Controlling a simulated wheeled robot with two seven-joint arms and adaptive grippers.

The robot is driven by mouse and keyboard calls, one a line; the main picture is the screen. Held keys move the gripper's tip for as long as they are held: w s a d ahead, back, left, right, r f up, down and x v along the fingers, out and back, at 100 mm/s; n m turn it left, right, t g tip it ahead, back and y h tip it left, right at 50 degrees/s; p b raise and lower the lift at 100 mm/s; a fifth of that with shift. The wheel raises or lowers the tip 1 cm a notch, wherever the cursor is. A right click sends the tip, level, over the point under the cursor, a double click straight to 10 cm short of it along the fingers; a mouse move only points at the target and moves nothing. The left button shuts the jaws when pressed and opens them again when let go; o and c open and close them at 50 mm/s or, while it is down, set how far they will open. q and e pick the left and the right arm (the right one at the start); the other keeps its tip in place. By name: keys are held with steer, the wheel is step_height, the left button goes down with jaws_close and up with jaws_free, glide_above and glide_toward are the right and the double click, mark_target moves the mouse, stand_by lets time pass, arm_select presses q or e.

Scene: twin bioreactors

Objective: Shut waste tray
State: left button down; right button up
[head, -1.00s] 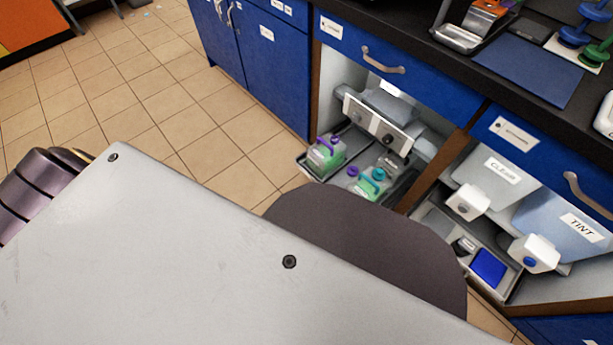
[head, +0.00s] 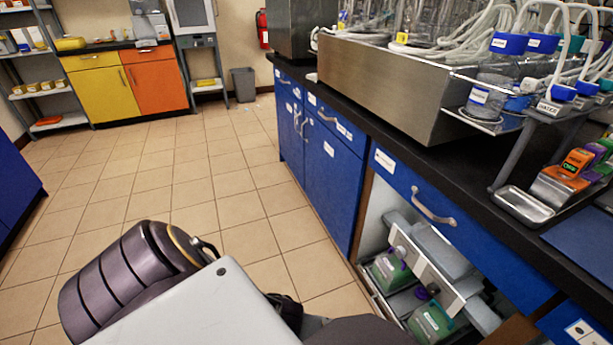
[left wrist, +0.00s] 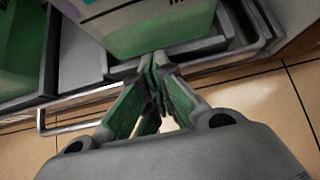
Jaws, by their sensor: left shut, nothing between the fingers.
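The waste tray (head: 371,292) is a grey tray low in the open bay under the counter, holding bottles of green liquid (head: 391,270). Its lower part is cut off by my own body and the frame edge in the head view. In the left wrist view its grey front wall (left wrist: 205,48) crosses the top, with a thin metal bar handle (left wrist: 85,98) along it. My left gripper (left wrist: 155,62) is shut and empty, its green-padded fingertips right at the tray front by the bar. I cannot tell whether they touch. My right gripper is in neither view.
A blue drawer (head: 450,225) sits above the bay, and closed blue cabinets (head: 325,170) stand left of it. The black counter holds a steel bath (head: 395,85) with tubing. Tiled floor (head: 200,185) is free to the left. A grey bin (head: 243,85) stands far back.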

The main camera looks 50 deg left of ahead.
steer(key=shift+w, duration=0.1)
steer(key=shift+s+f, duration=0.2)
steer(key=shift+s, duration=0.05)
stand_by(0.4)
